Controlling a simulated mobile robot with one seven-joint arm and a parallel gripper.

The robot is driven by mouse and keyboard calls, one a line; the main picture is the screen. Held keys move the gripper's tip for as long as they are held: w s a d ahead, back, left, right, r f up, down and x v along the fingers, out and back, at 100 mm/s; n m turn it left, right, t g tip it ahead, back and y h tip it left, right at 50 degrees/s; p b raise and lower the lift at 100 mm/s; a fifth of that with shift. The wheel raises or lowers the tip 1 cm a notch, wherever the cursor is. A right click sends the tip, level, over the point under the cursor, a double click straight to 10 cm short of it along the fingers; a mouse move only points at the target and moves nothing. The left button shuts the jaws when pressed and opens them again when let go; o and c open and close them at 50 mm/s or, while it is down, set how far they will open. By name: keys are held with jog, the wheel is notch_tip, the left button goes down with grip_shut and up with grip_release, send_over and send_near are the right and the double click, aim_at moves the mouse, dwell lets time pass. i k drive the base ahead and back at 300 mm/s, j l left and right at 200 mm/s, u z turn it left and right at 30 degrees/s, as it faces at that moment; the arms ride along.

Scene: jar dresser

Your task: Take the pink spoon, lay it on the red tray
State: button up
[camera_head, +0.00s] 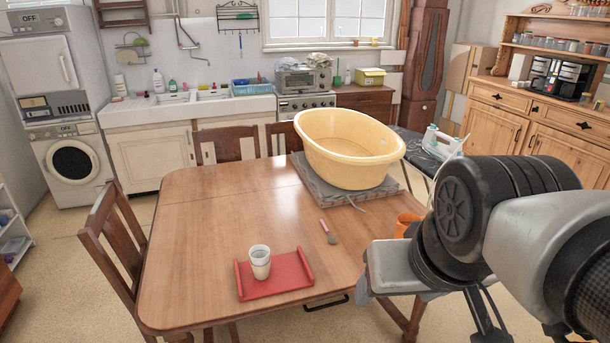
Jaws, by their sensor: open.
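The pink spoon (327,231) lies on the wooden table, a short way beyond the right back corner of the tray. Its pink end points away and its greyish end points toward me. The red tray (291,274) lies flat near the table's front edge, with raised left and right sides. A pale cup (260,262) stands upright on the tray, left of its middle. My gripper (394,282) is at the right, over the table's front right part, to the right of the spoon and apart from it. It is open; its fingers are mostly hidden.
A large yellow basin (349,149) rests on a grey board (312,181) at the table's back right. An orange mug (407,222) is partly hidden by my arm. Chairs stand at the left and back. The table's left and middle (200,215) are clear.

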aim_at(332, 239)
jog(key=i+j+z, duration=0.15)
jog(key=i+z, duration=0.15)
jog(key=i, duration=0.15)
jog(key=i+j+z, duration=0.35)
jog(key=i+l, duration=0.05)
jog(key=i, duration=0.05)
